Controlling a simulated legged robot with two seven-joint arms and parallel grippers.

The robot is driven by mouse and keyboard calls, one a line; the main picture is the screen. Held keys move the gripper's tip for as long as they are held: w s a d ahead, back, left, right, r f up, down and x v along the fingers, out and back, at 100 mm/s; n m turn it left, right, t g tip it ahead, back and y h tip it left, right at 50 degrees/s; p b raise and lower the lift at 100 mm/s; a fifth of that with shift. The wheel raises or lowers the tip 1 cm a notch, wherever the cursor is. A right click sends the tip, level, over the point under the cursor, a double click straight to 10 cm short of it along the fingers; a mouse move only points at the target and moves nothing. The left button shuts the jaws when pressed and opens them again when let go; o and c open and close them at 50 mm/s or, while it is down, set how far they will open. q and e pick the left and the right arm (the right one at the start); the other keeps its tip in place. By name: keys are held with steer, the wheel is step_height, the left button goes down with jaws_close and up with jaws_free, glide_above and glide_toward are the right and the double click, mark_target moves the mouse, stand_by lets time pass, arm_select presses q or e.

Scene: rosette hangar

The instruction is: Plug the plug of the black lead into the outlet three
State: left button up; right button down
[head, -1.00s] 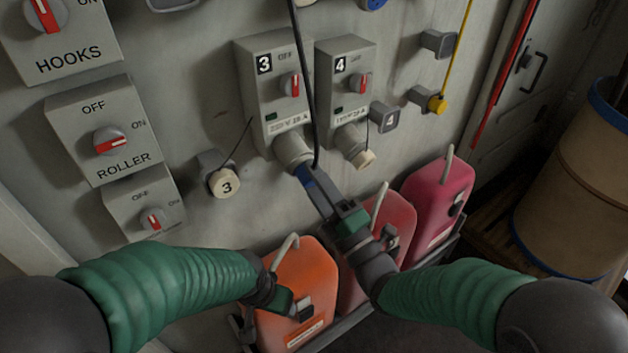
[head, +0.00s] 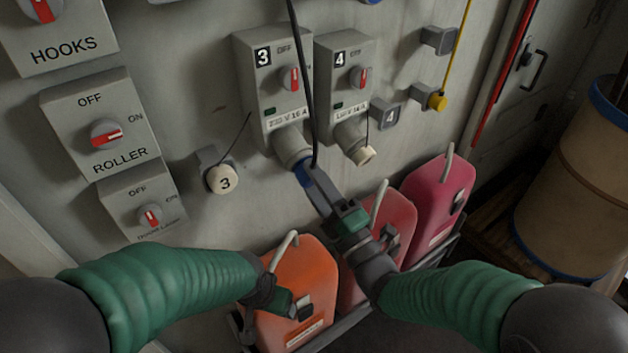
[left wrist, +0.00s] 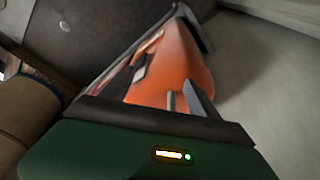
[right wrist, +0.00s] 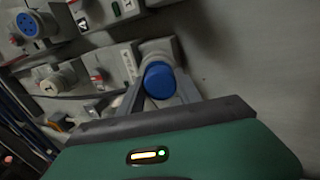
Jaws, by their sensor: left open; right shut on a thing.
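Outlet three (head: 273,95) is a grey wall box with a "3" label, a red-marked switch and a round socket (head: 291,146) angled down at its bottom. My right gripper (head: 318,192) is shut on the blue plug (head: 304,173) of the black lead (head: 305,70). The plug is at the socket's mouth, seemingly lined up; how deep it sits I cannot tell. In the right wrist view the blue plug (right wrist: 159,80) covers the front of the grey socket (right wrist: 157,48). My left gripper (head: 297,304) is open, low in front of the orange canister (head: 301,268).
A cream cap marked 3 (head: 222,180) is on a holder at left. Red canisters (head: 438,195) stand below. A yellow lead (head: 460,50) hangs at right.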

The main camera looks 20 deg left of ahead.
stand_by(0.4)
steer(key=shift+d+r+b, duration=0.1)
steer(key=shift+b, duration=0.25)
stand_by(0.3)
steer(key=shift+b, duration=0.5)
steer(key=shift+w+a+r, duration=0.1)
steer(key=shift+w+a, duration=0.05)
steer(key=shift+a, duration=0.05)
steer(key=c, duration=0.7)
jaws_free()
steer(key=shift+c, duration=0.2)
